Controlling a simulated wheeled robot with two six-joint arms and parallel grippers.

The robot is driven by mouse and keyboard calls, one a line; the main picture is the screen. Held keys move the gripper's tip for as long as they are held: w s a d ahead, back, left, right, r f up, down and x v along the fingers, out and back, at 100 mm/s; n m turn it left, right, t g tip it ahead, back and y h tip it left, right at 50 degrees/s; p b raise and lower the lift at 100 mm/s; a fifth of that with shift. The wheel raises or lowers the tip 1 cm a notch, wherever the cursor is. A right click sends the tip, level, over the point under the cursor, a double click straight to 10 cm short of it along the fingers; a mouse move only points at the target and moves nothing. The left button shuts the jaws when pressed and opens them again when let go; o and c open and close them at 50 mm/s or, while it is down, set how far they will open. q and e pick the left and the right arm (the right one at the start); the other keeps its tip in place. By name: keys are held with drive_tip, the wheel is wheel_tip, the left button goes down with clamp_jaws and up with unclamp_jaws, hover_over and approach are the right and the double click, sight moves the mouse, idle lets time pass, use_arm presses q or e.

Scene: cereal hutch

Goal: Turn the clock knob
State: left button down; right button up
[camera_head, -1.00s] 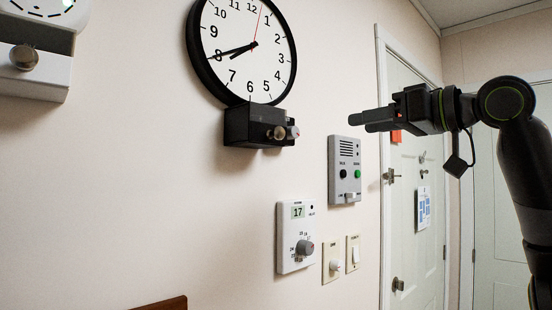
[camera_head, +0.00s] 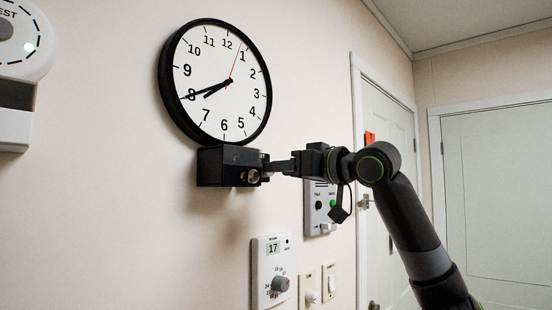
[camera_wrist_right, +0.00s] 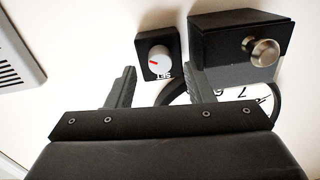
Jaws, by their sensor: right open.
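A round black-rimmed wall clock (camera_head: 222,105) hangs above a black box (camera_head: 214,167) with a metal knob (camera_head: 251,176) on its front. In the right wrist view, a white-grey knob (camera_wrist_right: 159,58) with a red mark sits on a small black plate beside the box (camera_wrist_right: 222,45), with a "SET" label. My right gripper (camera_head: 270,167) is at the box's right side. In the wrist view its fingers (camera_wrist_right: 160,85) are open, with the white knob just beyond and between the tips; contact cannot be told. In the head view the fingers mostly hide this knob. My left gripper is not in view.
An intercom panel (camera_head: 311,211) is below my right gripper. A thermostat (camera_head: 264,258) with a grey dial and two switch plates (camera_head: 328,283) are lower on the wall. A white device (camera_head: 20,70) is at far left. A door (camera_head: 392,125) stands at right.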

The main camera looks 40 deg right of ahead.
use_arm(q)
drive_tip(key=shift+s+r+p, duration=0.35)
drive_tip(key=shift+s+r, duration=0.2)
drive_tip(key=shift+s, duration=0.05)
use_arm(e)
drive_tip(key=shift+w+a, duration=0.15)
drive_tip(key=shift+w, duration=1.05)
drive_tip(key=shift+c, duration=0.5)
drive_tip(key=c, duration=0.9)
